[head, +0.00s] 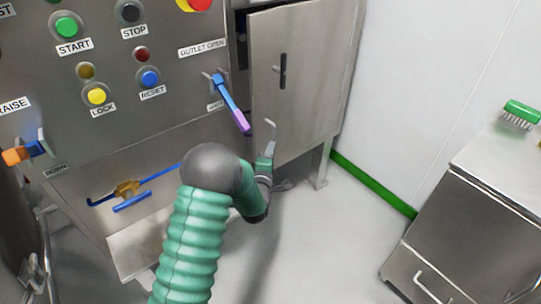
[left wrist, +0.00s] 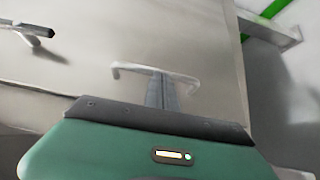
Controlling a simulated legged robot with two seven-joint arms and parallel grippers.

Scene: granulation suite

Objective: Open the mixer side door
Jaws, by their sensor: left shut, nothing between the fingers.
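The mixer side door (head: 312,65) is a grey metal panel right of the control panel in the head view. A dark gap shows along its upper left edge, so it looks slightly ajar. Its dark upright handle (head: 283,71) is near the left side; a handle (left wrist: 36,32) also shows at the upper left of the left wrist view. My left gripper (head: 269,130) is shut and empty, in front of the door's lower left part and below the handle. My right gripper is not in view.
A purple-and-blue lever (head: 232,105) sticks out left of the door, close to my left arm. The control panel (head: 120,115) carries several buttons. A steel cabinet (head: 480,215) with a green brush (head: 521,113) stands at right. Clear floor (head: 335,235) lies between.

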